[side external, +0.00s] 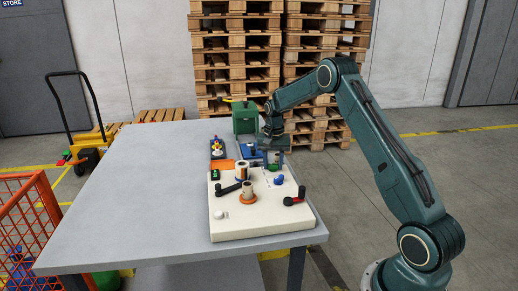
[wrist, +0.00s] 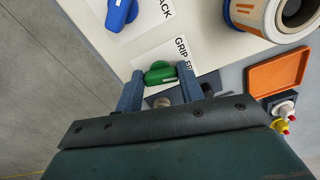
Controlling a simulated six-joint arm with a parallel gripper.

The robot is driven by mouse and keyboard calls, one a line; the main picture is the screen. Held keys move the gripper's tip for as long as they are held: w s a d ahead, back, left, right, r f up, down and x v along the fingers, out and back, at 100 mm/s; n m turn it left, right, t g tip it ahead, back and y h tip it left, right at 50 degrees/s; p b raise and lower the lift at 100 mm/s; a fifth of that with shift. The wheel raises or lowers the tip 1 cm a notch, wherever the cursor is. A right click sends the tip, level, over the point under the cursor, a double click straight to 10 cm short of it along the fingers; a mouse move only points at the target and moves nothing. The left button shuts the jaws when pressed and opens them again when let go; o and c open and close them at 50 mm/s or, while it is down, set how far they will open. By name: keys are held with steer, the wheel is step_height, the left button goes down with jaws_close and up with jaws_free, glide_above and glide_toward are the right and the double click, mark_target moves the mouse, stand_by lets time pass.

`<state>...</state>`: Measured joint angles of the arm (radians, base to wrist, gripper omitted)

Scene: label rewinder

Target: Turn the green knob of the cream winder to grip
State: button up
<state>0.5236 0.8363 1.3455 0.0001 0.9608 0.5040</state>
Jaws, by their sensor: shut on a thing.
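The cream winder (side external: 262,222) lies on the grey table, and its pale top fills the upper part of the wrist view (wrist: 222,45). The green knob (wrist: 160,73) sits near its edge, beside a white card reading "GRIP" and a partly covered second word. My gripper (wrist: 160,77) has one finger on each side of the knob and is shut on it. The knob's grip lies roughly across the wrist picture; I cannot tell which word it points to.
A blue knob (wrist: 120,14) with its own card is on the winder. A label roll (wrist: 283,14) and an orange tray (wrist: 279,75) are close on the right in the wrist view. A green box (side external: 245,117) stands behind. The table's left side (side external: 130,195) is clear.

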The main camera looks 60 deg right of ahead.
mark_target(274, 165)
steer(key=n, duration=0.4)
steer(key=shift+d+n, duration=0.1)
steer(key=shift+n, duration=0.2)
steer(key=n, duration=0.5)
steer(key=shift+d, duration=0.1)
steer(key=o, duration=1)
steer(key=shift+s, duration=0.1)
steer(key=shift+r, duration=0.1)
step_height(274, 165, up, 14)
stand_by(0.3)
